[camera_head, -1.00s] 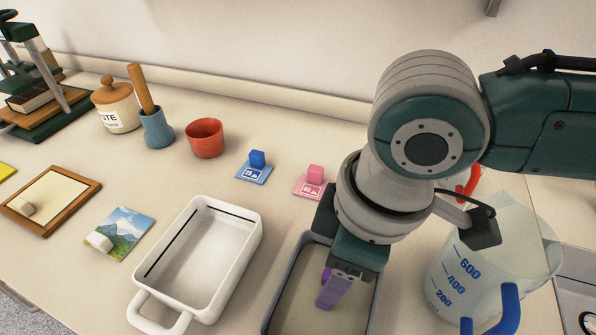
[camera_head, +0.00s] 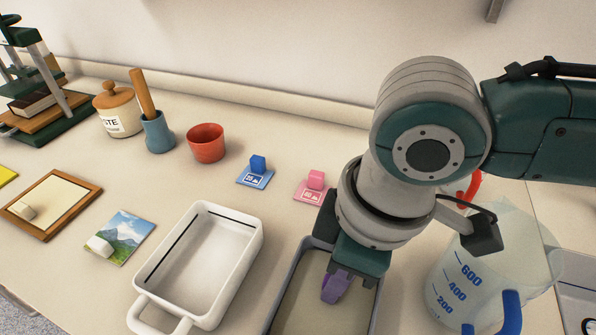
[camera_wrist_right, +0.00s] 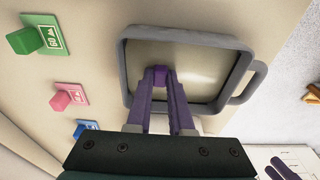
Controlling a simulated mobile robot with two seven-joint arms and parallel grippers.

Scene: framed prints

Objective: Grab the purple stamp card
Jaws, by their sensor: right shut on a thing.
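My right gripper (camera_head: 335,290) reaches down over the grey-rimmed tray (camera_head: 268,318) in the head view. In the right wrist view its purple fingers (camera_wrist_right: 159,80) are shut on a small purple block (camera_wrist_right: 159,72), the grip of the purple stamp card, over the tray (camera_wrist_right: 124,75). The flat part of the card is not visible, and I cannot tell whether it touches the tray floor. My left gripper is not in view.
A white handled tray (camera_head: 255,240) stands left of the grey one. Blue (camera_head: 255,178) and pink (camera_head: 311,190) stamp cards lie behind; a green one (camera_wrist_right: 38,38) shows in the wrist view. A measuring jug (camera_head: 460,275) stands close right.

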